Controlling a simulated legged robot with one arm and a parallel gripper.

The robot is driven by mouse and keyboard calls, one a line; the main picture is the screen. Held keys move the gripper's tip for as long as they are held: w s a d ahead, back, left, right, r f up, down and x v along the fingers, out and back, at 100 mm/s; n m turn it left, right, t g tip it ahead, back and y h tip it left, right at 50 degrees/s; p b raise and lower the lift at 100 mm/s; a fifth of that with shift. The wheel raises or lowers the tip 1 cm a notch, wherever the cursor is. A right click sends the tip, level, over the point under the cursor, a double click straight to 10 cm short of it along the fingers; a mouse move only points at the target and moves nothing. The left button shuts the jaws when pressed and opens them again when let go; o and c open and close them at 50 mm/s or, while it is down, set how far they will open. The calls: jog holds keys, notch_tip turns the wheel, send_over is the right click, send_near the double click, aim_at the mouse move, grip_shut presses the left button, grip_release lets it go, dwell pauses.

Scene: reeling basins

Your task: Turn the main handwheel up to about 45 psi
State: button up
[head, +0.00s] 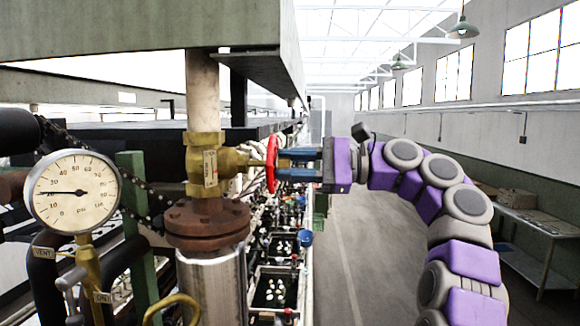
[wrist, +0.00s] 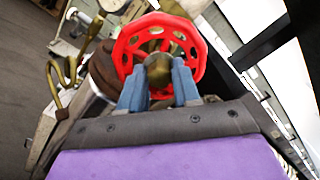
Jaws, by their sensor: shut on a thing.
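The red main handwheel (head: 271,163) is seen edge-on in the head view, on the side of a brass valve (head: 205,160). My gripper (head: 283,163) comes from the right, its blue fingers shut on the wheel. In the wrist view the wheel (wrist: 128,48) faces me, with holes around its rim. The two fingers of my gripper (wrist: 160,88) reach its lower part, on either side of a brass-coloured hub; the exact contact is hidden. The round white psi gauge (head: 75,205) stands left of the valve. Its needle points left, seemingly between 10 and 20.
A rusty flange (head: 207,222) and a metal column (head: 212,285) are below the valve. A chain and VENT and ON tags hang near the gauge. Basins (head: 272,290) line up behind. The aisle floor (head: 365,270) is clear; a table (head: 530,225) stands at right.

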jog(key=n, duration=0.8)
jog(key=shift+w+f+n+p, duration=0.15)
jog(key=shift+f+n+p, duration=0.1)
jog(key=shift+n+p, duration=0.15)
jog(key=n, duration=0.4)
jog(key=shift+d, duration=0.1)
grip_shut()
jog(key=n+p, duration=0.1)
jog(key=n, duration=0.4)
